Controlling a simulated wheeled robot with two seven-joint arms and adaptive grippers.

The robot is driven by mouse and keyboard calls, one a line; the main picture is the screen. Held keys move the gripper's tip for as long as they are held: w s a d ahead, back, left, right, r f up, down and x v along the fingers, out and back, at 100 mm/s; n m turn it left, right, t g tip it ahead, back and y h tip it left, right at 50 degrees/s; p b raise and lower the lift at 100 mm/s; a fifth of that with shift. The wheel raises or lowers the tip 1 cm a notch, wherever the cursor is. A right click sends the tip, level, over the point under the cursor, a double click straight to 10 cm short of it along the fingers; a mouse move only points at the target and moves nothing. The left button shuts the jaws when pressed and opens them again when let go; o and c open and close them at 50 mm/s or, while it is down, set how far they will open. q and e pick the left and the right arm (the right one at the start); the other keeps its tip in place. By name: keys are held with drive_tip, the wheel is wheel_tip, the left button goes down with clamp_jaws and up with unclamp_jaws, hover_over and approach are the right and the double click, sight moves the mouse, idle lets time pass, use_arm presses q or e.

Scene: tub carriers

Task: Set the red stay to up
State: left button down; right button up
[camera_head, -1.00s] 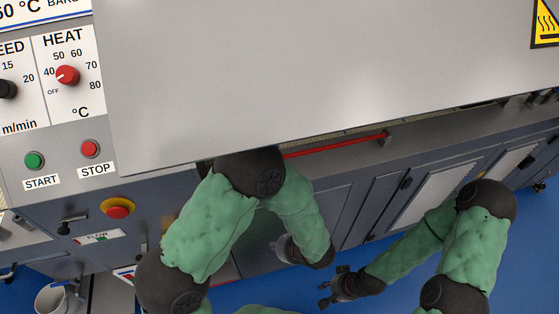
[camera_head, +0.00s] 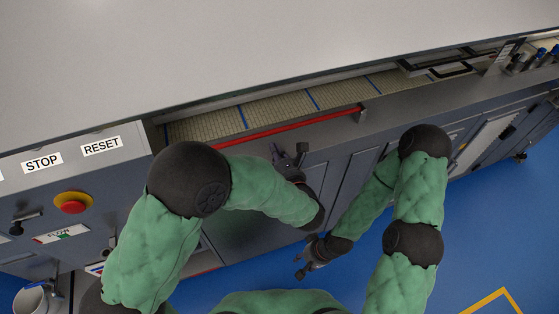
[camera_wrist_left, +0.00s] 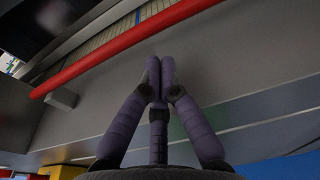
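The red stay (camera_head: 290,131) is a long thin red bar lying along the front edge of the machine's opening, below the big grey hood. Its right end meets a small grey bracket (camera_head: 360,115); its left end is hidden behind my left arm. In the left wrist view the red stay (camera_wrist_left: 120,44) runs diagonally beyond the fingertips. My left gripper (camera_head: 287,154) is just in front of and below the bar. In the wrist view its fingers (camera_wrist_left: 160,62) are together with nothing visible between them, apart from the bar. My right gripper (camera_head: 303,257) hangs lower, away from the machine; its fingers are too small to judge.
The grey hood (camera_head: 260,50) overhangs the opening, where a mesh belt (camera_head: 270,108) with blue lines shows. A black-framed item (camera_head: 450,68) lies at the right end. A yellow-red emergency button (camera_head: 73,203) is at left.

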use_arm(q)
drive_tip(key=shift+x, duration=1.55)
use_arm(e)
drive_tip(key=shift+f, duration=0.4)
drive_tip(key=shift+r, duration=0.1)
